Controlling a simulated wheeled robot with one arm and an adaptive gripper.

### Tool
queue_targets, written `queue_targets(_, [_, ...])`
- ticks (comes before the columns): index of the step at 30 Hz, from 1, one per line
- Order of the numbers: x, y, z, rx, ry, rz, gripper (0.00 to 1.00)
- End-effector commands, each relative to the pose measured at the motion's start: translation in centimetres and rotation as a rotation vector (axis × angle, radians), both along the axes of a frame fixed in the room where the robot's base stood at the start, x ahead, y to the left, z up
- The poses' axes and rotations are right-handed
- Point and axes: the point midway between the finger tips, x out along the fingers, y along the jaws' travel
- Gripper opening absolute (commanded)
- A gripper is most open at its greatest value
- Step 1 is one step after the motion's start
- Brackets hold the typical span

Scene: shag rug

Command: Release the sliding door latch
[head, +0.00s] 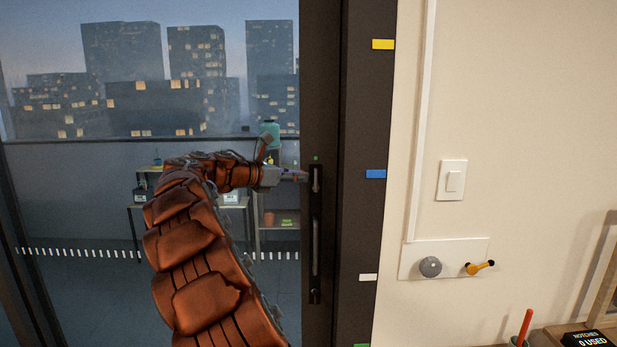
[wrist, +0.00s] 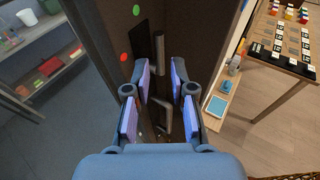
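The sliding door's dark frame (head: 328,120) stands upright in the middle of the head view. A small latch piece (head: 316,180) sits on it below a green dot, above a long vertical pull handle (head: 315,250). My gripper (head: 303,176) is at latch height, just left of it. In the wrist view, my gripper (wrist: 162,72) is open, with nothing seen held between its purple pads. A grey upright lever (wrist: 158,54), apparently the latch, shows just beyond the fingertips. Whether they touch it I cannot tell. Green (wrist: 136,10) and red (wrist: 124,57) dots lie left of it.
Right of the frame is a wall with a light switch (head: 453,182) and a plate with a grey knob (head: 430,267) and an orange lever (head: 481,268). A wooden table (wrist: 285,52) with small items stands at right. Shelves show behind the glass at left.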

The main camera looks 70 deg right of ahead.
Motion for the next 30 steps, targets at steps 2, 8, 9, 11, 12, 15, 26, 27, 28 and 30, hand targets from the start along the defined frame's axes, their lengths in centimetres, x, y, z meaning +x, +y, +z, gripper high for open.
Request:
queue_targets(2, [1.0,1.4,0.4,0.0,-0.001,0.004,0.24])
queue_targets(8, [2.5,3.9,1.0,-0.001,0.0,0.003,0.24])
queue_targets(9, [2.7,4.3,1.1,-0.001,0.0,0.002,0.24])
queue_targets(11, [3.0,4.7,1.3,-0.001,0.001,0.002,0.24])
queue_targets(12, [3.2,5.0,1.3,-0.001,0.001,0.002,0.24])
queue_targets(15, [3.3,5.3,1.4,-0.001,0.0,0.002,0.24])
queue_targets(26, [3.4,5.3,1.4,0.0,0.001,0.001,0.24])
queue_targets(27, [3.4,5.3,1.4,0.0,0.001,0.001,0.24])
queue_targets(28, [3.3,5.3,1.4,0.0,0.001,0.001,0.24])
queue_targets(30, [3.3,5.3,1.4,0.0,0.001,0.001,0.24])
